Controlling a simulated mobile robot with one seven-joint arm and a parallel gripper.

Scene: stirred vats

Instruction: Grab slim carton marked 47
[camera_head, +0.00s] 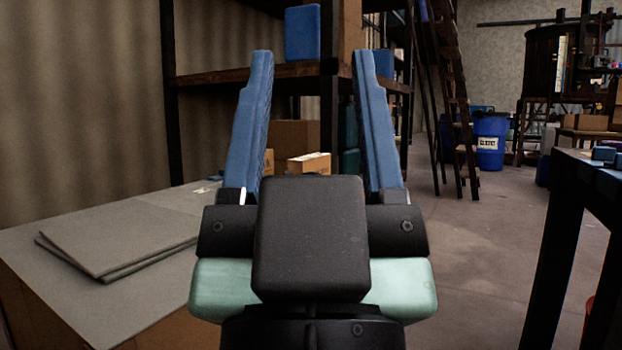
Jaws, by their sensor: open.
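My gripper (313,60) fills the middle of the view, with its two blue fingers pointing up and spread wide apart. Nothing is between the fingers. A small brown carton with a pale top (309,164) shows beyond the gripper, between the fingers. Its lower part is hidden by my gripper's dark body. A sliver of another brown carton (268,163) shows beside the left finger. No number 47 can be read on any carton, so I cannot tell which one is the slim carton.
Flat grey sheets (125,240) lie on a large box-like surface at left. A shelf (220,78) behind holds a blue bin (302,33). A ladder (455,100) and labelled blue drum (490,140) stand farther back. A dark table (590,175) is at right; floor between is clear.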

